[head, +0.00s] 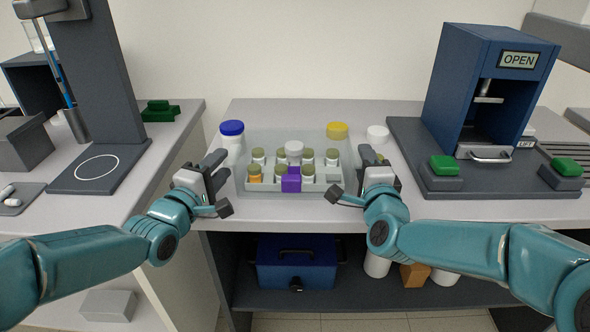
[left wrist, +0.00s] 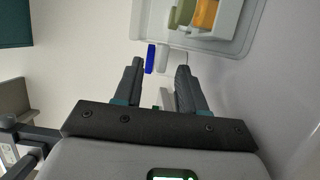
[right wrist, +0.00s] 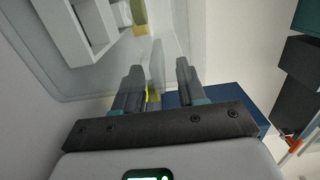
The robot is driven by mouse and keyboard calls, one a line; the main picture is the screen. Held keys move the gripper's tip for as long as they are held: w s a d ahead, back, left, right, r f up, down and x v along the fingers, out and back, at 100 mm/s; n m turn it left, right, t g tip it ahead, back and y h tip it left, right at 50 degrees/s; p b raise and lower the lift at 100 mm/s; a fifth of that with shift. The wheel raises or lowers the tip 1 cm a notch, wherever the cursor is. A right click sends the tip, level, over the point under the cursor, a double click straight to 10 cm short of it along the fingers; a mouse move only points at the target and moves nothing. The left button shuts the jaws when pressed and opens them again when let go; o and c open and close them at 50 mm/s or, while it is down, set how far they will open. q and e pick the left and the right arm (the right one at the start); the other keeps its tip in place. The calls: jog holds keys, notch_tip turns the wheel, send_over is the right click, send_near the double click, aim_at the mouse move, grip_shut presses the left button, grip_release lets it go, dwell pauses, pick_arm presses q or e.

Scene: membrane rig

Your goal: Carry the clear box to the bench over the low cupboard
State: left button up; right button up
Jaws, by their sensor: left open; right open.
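The clear box (head: 262,188) stands on the middle bench (head: 240,115), holding several small vials with olive caps, one of them orange, and a purple block (head: 291,181). My left gripper (head: 218,170) is open at the box's left side. In the left wrist view the box wall (left wrist: 205,42) is beyond the fingertips (left wrist: 161,68), to the upper right. My right gripper (head: 370,157) is open at the box's right side. In the right wrist view the see-through wall (right wrist: 100,82) is close to its fingers (right wrist: 160,72); contact cannot be told. I cannot tell which bench has the low cupboard.
A blue-capped bottle (head: 232,140), a yellow-capped jar (head: 337,131) and a white jar (head: 377,134) stand around the box. A blue press (head: 470,90) is on the right. A dark stand (head: 100,170) is on the left bench. A blue toolbox (head: 297,270) sits on the shelf below.

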aim_at(225, 161)
pick_arm(q)
jog(key=shift+x, duration=1.75)
pick_arm(e)
jog(key=shift+w, duration=1.8)
pick_arm(q)
grip_shut()
pick_arm(e)
grip_shut()
pick_arm(q)
jog(key=shift+r, duration=0.15)
pick_arm(e)
jog(key=shift+r, duration=0.1)
